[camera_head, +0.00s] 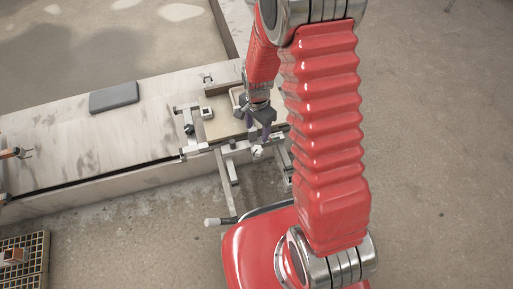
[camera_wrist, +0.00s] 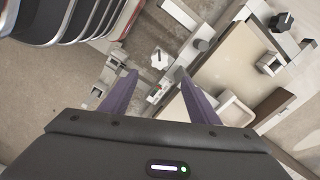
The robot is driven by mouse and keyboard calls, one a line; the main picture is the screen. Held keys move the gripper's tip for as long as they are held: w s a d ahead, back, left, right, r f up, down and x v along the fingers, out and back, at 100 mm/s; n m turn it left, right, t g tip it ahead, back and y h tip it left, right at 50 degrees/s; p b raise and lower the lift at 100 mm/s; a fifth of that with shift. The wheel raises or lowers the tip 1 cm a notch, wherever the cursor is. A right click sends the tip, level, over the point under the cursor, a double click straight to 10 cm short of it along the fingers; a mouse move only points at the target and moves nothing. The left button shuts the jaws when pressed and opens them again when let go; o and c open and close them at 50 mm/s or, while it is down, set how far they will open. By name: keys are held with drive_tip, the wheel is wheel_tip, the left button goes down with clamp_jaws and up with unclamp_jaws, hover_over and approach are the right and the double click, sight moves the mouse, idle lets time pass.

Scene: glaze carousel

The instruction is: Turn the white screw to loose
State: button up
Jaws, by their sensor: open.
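The white screw (camera_wrist: 159,58) is a white knob with lobes, seen in the wrist view just beyond and between my fingertips. It also shows in the head view (camera_head: 257,152) at the front edge of the bench, just below my gripper. My gripper (camera_wrist: 154,73) is open, with its two purple fingers apart and nothing between them. In the head view my gripper (camera_head: 259,136) hangs over the metal frame at the bench's front. The fingers do not appear to touch the screw. I cannot read the screw's turn position.
A metal frame with clamps and a beige board (camera_head: 226,125) sits on the pale bench (camera_head: 60,150). A dark grey block (camera_head: 114,97) lies on the bench further left. A handle with a grey grip (camera_head: 220,221) sticks out in front. A grid crate (camera_head: 24,262) stands at lower left.

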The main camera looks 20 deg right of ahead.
sight(257, 149)
drive_tip(key=shift+f, duration=6.85)
